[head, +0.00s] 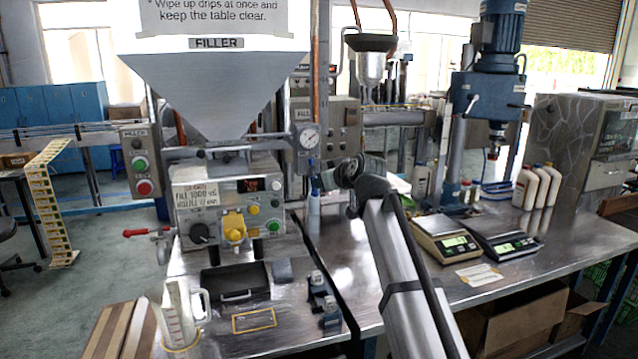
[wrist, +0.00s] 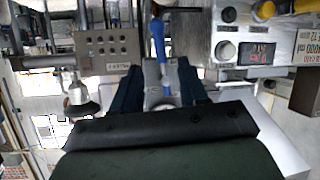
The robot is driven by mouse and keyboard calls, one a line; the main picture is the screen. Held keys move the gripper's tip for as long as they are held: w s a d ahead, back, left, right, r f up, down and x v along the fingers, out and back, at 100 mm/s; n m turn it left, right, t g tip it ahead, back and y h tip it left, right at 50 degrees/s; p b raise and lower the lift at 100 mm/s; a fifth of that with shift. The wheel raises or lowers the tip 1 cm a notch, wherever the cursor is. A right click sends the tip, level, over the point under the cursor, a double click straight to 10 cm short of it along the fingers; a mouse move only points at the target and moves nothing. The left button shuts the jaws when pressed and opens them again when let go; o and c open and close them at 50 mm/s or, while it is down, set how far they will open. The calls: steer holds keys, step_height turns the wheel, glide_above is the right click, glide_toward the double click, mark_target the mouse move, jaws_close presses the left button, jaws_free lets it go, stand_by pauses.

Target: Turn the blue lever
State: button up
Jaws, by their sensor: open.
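The blue lever (wrist: 158,38) shows upright in the wrist view, with a pale grey mount at its lower end. In the head view a light blue upright piece (head: 314,208) beside the filler looks like the same lever. My gripper (wrist: 159,74) is open, with a dark blue finger to each side of the lever in the picture. Nothing is held. I cannot tell whether the lever lies between the fingers or beyond them. In the head view my wrist is close to the right of the blue piece, and the fingertips cannot be made out.
The filler's control box (head: 232,205) stands left of the lever, with a red-handled valve (head: 136,232) on its left side. A pressure gauge (head: 309,138) is above. Two scales (head: 447,240) (head: 502,242) and white bottles (head: 537,188) stand on the right bench. A measuring jug (head: 180,314) is front left.

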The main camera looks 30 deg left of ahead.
steer(key=shift+v, duration=1.55)
steer(key=shift+c, duration=0.2)
